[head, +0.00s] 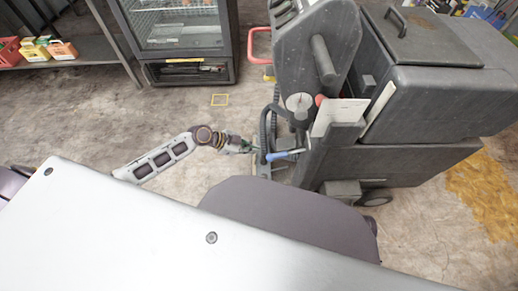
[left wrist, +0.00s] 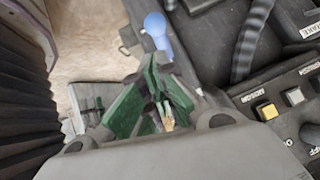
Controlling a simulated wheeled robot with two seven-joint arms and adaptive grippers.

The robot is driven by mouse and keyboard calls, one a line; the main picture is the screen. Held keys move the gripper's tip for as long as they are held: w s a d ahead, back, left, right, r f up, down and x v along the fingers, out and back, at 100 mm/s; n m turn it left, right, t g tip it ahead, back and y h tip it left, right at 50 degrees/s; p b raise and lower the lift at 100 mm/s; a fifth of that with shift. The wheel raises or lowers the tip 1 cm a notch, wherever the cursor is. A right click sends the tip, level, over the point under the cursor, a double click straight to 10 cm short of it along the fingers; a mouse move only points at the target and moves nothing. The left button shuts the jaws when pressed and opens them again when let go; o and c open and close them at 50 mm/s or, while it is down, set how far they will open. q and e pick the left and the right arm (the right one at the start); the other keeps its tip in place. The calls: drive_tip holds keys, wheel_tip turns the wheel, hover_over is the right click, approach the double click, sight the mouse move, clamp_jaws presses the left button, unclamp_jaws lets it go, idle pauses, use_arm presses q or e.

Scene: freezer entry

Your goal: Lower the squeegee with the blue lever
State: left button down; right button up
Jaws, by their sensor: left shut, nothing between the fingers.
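The blue lever (head: 284,154) sticks out low at the rear of a grey floor-cleaning machine (head: 425,85). Its rounded blue end also shows in the left wrist view (left wrist: 158,32), just beyond my fingers. My left gripper (head: 248,147) is beside the lever, a little to its left in the head view. In the left wrist view its green-padded fingers (left wrist: 155,80) are shut with nothing held. I cannot tell whether they touch the lever. The squeegee cannot be made out clearly. My right gripper is not in view.
A black ribbed hose (head: 267,130) hangs beside the lever. In the left wrist view, a yellow button (left wrist: 266,111) and other switches lie right of the fingers. A glass-door cooler (head: 190,75) and a shelf (head: 75,50) stand at the back. The concrete floor left of the machine is clear.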

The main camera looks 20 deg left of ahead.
use_arm(q)
drive_tip(key=shift+s+a+r, duration=0.2)
drive_tip(key=shift+s+a, duration=0.05)
drive_tip(key=shift+a, duration=0.25)
drive_tip(key=shift+s+a+r, duration=0.2)
drive_tip(key=shift+s+a, duration=0.05)
drive_tip(key=shift+a, duration=0.25)
